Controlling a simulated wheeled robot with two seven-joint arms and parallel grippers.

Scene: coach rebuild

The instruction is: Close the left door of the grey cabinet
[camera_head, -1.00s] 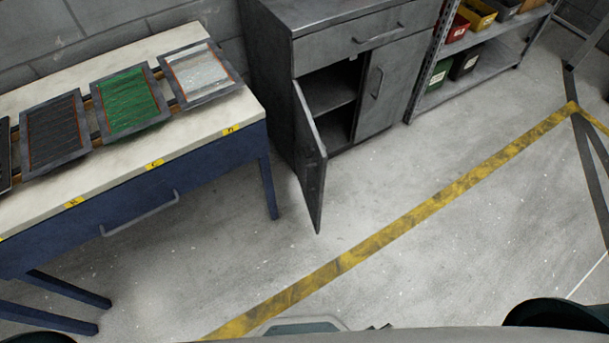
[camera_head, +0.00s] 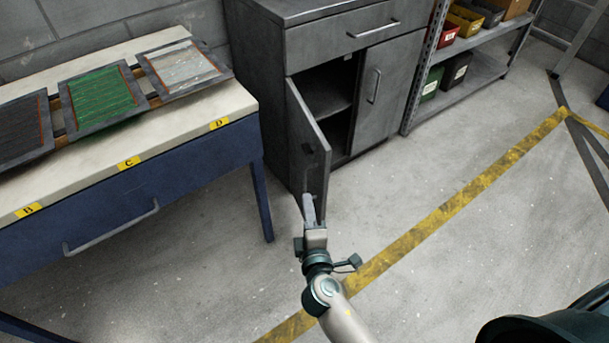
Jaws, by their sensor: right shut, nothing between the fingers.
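The grey cabinet (camera_head: 378,52) stands against the back wall. Its left door (camera_head: 308,135) is open and juts out toward me, showing the dark shelf space inside. Its right door (camera_head: 378,92) is shut, as is the drawer above. My right gripper (camera_head: 308,204) is shut and empty, with its fingers in front of the lower part of the left door. I cannot tell whether they touch it. The gripper hides part of the door's lower edge. My left gripper is not in view.
A blue workbench (camera_head: 160,198) with a pale top and several framed panels stands left of the cabinet, close to the open door. A metal shelf rack (camera_head: 465,90) with bins stands to the right. The floor right of the door is clear, with a yellow line (camera_head: 450,208).

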